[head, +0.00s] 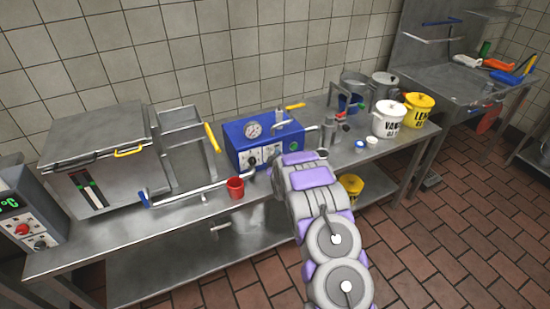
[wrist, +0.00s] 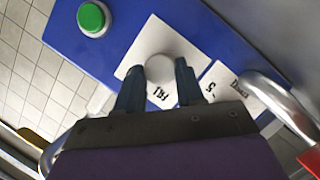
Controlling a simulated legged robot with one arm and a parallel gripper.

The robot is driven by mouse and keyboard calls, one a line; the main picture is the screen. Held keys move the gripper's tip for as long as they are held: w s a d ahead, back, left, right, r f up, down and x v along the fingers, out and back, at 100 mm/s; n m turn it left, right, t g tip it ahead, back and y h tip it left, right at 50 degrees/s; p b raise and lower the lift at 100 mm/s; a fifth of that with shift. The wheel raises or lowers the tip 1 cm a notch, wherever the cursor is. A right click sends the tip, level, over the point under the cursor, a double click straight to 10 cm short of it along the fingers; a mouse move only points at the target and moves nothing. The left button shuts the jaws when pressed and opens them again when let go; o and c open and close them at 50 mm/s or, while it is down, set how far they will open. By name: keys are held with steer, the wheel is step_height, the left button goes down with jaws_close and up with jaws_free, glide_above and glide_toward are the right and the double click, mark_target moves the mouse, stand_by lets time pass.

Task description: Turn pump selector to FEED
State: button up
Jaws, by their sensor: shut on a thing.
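The blue pump box (head: 233,136) stands on the steel bench, with a round gauge and small white dial plates on its front. In the wrist view the blue panel (wrist: 220,45) carries a white plate (wrist: 149,36) with a pale round selector knob (wrist: 158,68). Lettering that looks like FILL shows beside the knob; a FEED mark cannot be made out. My gripper (wrist: 160,76) is shut on the knob, one dark finger on each side. In the head view, my arm hides part of the box front and the fingers are hard to see.
A green button (wrist: 92,18) and a second white plate (wrist: 222,84) flank the knob. A curved metal pipe (wrist: 275,95) passes close on the right.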

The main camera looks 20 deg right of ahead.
steer(key=shift+p, duration=0.4)
steer(key=m+y+p, duration=0.1)
steer(key=m+p, duration=0.1)
steer(key=p, duration=0.2)
steer(key=m+y+p, duration=0.2)
steer(key=m+p, duration=0.1)
steer(key=d+m+g+y+p, duration=0.1)
steer(key=m+y+p, duration=0.1)
steer(key=m+p, duration=0.1)
steer(key=shift+d+p, duration=0.1)
steer(key=shift+p, duration=0.75)
steer(key=shift+d+r+m+y+b, duration=0.1)
steer(key=shift+m+y+b, duration=0.35)
steer(key=shift+m+y, duration=0.25)
steer(key=shift+r, duration=0.1)
steer(key=o, duration=1)
steer(key=shift+d, duration=0.1)
steer(key=shift+o, duration=0.2)
